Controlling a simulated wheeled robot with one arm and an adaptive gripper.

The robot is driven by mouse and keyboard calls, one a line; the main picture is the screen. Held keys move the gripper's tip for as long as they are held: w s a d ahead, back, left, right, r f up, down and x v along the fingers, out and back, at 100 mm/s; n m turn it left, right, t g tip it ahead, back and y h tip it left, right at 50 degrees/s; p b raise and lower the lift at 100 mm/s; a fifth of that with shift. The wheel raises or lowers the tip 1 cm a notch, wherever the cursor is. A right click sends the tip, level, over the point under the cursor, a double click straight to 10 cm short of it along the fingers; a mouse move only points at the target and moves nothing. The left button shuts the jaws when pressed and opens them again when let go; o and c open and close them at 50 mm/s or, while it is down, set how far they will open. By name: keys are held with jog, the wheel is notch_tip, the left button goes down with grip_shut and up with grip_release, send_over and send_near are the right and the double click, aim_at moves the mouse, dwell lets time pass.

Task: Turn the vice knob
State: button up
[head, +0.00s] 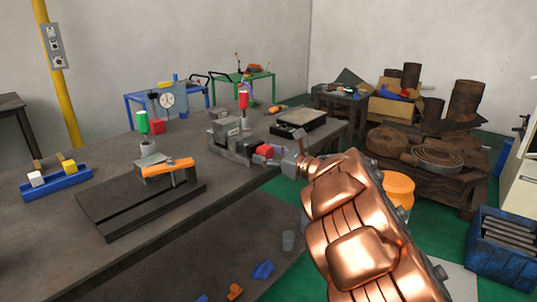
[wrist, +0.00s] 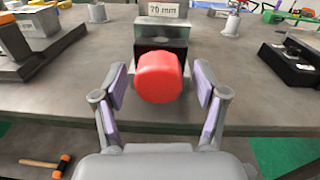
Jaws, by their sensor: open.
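The vice (head: 233,140) is a grey metal block on the dark table, with its red knob (head: 265,150) at the end facing me. My gripper (head: 284,157) is at the table's edge by the knob. In the wrist view my gripper (wrist: 160,85) is open, one finger on each side of the knob. Gaps show between the knob and both fingers.
A black box (wrist: 288,60) stands right of the vice on the table. A grey fixture with an orange handle (head: 168,167) is to the left. A hammer (wrist: 46,163) lies below the table edge.

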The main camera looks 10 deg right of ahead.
jog(key=shift+c, duration=0.4)
jog(key=c, duration=1.1)
jog(key=shift+o, duration=0.2)
jog(key=shift+f+b, duration=0.1)
jog(key=shift+b, duration=0.3)
